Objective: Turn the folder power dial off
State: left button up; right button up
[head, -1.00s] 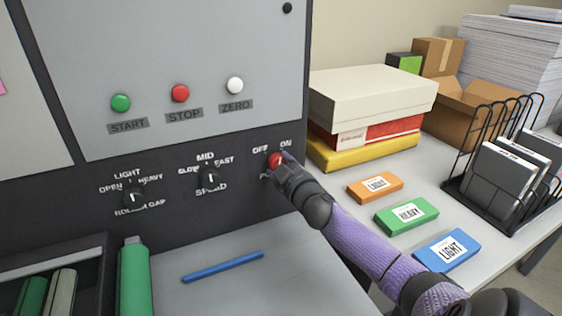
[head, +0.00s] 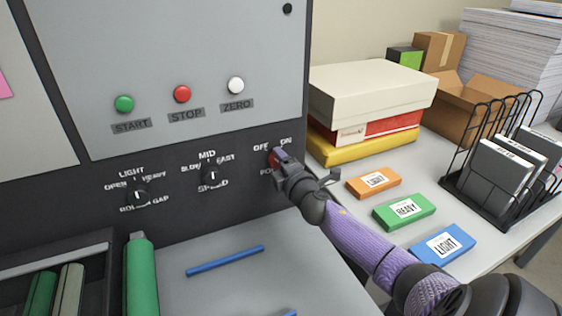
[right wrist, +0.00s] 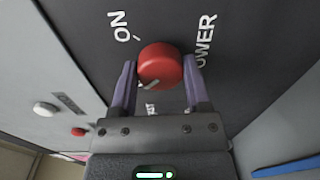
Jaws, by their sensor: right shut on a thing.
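The red power dial (head: 273,153) is on the dark lower panel of the machine, below the OFF and ON labels. My right gripper (head: 279,166) is at the dial and hides part of it. In the right wrist view the dial (right wrist: 160,60) sits between the two fingers of my right gripper (right wrist: 160,68), which is shut on it. A pale mark on the dial's edge faces lower left in that view, away from the ON label (right wrist: 120,25). Another label there is mostly hidden by the gripper. My left gripper is not in view.
Green, red and white buttons (head: 182,94) sit above. Black speed (head: 212,175) and roller gap (head: 138,196) dials are to the left. A blue rod (head: 225,261) lies on the grey surface below. The table at right holds labelled blocks (head: 404,212), boxes and a wire rack.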

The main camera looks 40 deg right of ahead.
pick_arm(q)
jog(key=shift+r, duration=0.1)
pick_arm(e)
jog(key=shift+n, duration=0.6)
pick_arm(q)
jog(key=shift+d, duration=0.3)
pick_arm(e)
jog(key=o, duration=1.3)
pick_arm(q)
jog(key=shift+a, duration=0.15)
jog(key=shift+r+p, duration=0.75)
jog(key=shift+p, duration=0.1)
pick_arm(e)
jog(key=v, duration=1)
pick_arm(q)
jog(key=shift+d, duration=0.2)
